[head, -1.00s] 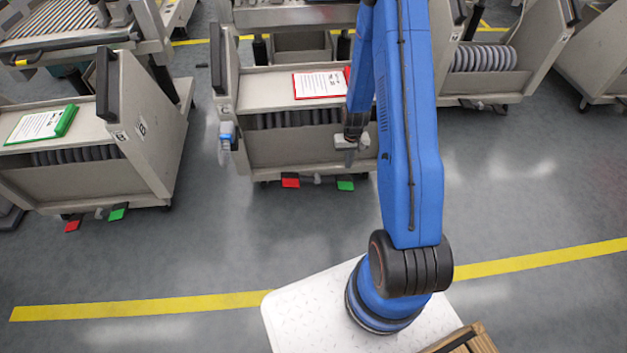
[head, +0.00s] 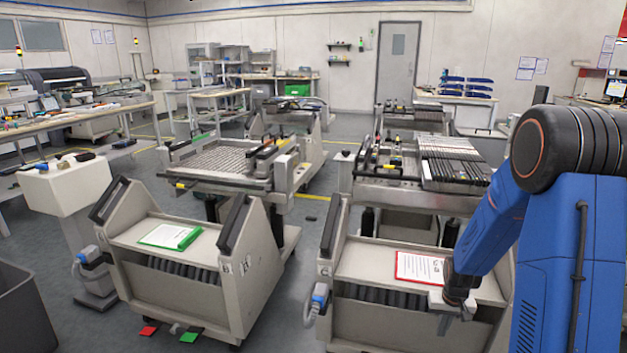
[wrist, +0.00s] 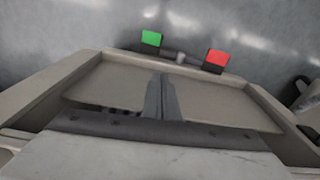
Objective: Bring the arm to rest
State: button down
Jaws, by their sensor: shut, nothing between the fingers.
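My gripper (head: 444,322) is at the lower right of the head view, in front of the upper front part of a grey trolley (head: 362,320) marked C. Its small fingers are hard to make out there. In the wrist view the two dark fingers (wrist: 161,82) lie together, shut and empty, over the trolley's front panel (wrist: 215,107). I cannot tell whether they touch it. My blue arm is bent and fills the right side of the head view, hiding part of this trolley.
A red-edged clipboard (head: 420,268) lies on the trolley close to my gripper. Green (wrist: 151,38) and red (wrist: 217,60) pedals are at its foot. Another trolley (head: 185,290) with a green clipboard (head: 170,236) stands to the left. Open floor (head: 275,315) separates the two trolleys.

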jog(key=s+a+r+t, duration=0.1)
jog(key=s+a+r, duration=0.25)
jog(key=r, duration=0.35)
jog(key=s+a+r+n, duration=0.15)
jog(key=s+r, duration=0.25)
jog(key=r, duration=0.4)
jog(key=s+a+r+t, duration=0.1)
jog(key=s+a+r, duration=0.25)
jog(key=r, duration=0.35)
jog(key=s+a+r, duration=0.1)
jog(key=s+r, duration=0.3)
jog(key=s, duration=0.5)
jog(key=s+a+r+t, duration=0.1)
jog(key=s+r, duration=0.4)
jog(key=s, duration=0.5)
jog(key=shift+a+n+t, duration=0.3)
jog(key=shift+a+n, duration=0.15)
jog(key=shift+a, duration=0.2)
